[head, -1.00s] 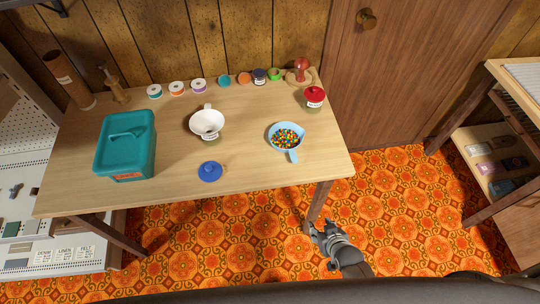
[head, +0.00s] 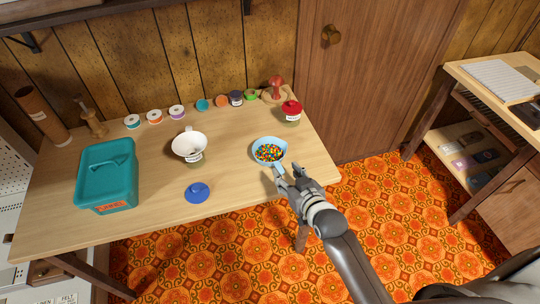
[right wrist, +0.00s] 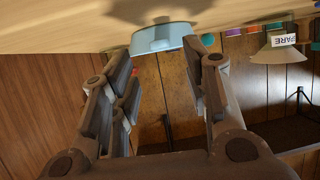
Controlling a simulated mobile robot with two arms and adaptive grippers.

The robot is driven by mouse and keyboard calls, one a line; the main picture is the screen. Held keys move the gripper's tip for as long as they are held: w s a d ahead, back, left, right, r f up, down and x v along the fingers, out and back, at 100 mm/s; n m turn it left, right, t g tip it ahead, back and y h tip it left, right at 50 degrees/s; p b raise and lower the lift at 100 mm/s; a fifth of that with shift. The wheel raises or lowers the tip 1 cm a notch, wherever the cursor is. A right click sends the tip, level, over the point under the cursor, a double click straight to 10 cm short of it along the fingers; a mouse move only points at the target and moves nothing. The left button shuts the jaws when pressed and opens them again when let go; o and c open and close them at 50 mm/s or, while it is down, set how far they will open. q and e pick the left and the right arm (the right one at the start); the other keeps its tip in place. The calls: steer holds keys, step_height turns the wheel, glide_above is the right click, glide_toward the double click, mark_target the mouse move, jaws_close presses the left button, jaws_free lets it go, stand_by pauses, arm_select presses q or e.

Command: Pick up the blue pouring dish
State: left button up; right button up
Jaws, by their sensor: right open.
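The blue pouring dish (head: 256,147) is light blue, holds many small coloured beads, and stands upright near the right front of the wooden table. Its handle points toward the front edge. My right gripper (head: 287,175) is open at the table's front right edge, close to the handle; the head view does not show clearly whether they touch. In the right wrist view the dish (right wrist: 160,38) shows beyond and between the open fingers (right wrist: 160,58), with nothing held. My left gripper is not in view.
On the table (head: 235,185) are a white funnel (head: 188,146), a blue lid (head: 198,193), a teal box (head: 107,175) and a red-lidded jar (head: 291,112). Several small spools and pots line the back. Patterned floor lies free to the right of the table.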

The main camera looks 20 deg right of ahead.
mark_target(278, 165)
steer(key=shift+x, duration=3)
steer(key=shift+a, duration=0.1)
steer(key=shift+r, duration=0.1)
jaws_close()
